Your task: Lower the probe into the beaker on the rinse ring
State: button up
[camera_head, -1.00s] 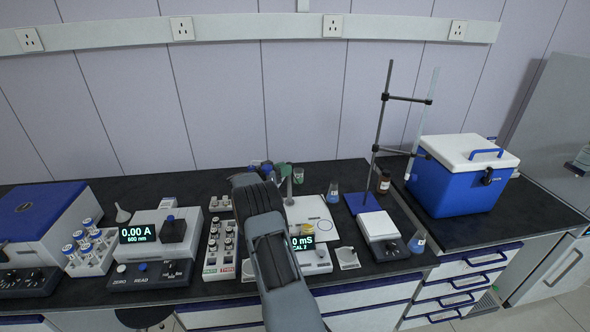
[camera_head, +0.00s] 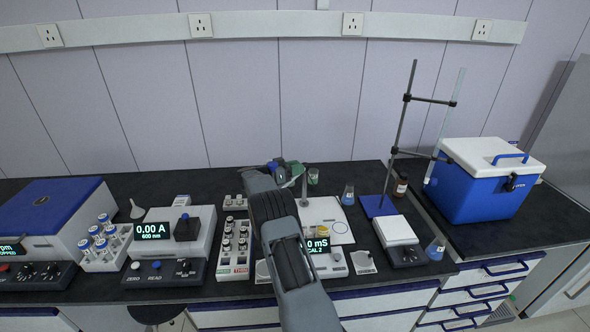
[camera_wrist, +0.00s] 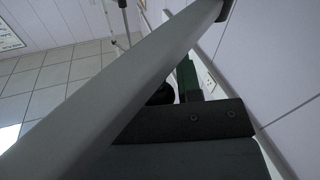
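My gripper (camera_head: 284,167) is at the far end of my arm, over the back of the bench, mostly hidden behind my wrist. Blue and green parts show beside it; I cannot tell whether they belong to the probe. In the wrist view a pale grey bar (camera_wrist: 110,95) crosses close to the lens, and a green piece (camera_wrist: 188,78) shows behind a dark plate with screws. A small glass beaker (camera_head: 313,177) with green in it stands behind the white board, right of my gripper. I cannot make out the rinse ring. Whether the fingers hold anything is hidden.
A thin metal post (camera_head: 304,188) rises near my gripper. The white board (camera_head: 340,232), a meter (camera_head: 328,264) and a vial rack (camera_head: 235,245) surround my arm. A flask (camera_head: 348,195), a clamp stand (camera_head: 400,135) and a blue cooler (camera_head: 482,190) stand to the right.

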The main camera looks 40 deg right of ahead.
jog(key=shift+o, duration=1.6)
jog(key=shift+f, duration=0.1)
jog(key=b+v, duration=0.3)
jog(key=v, duration=1.1)
jog(key=shift+b, duration=0.3)
jog(key=shift+d, duration=0.1)
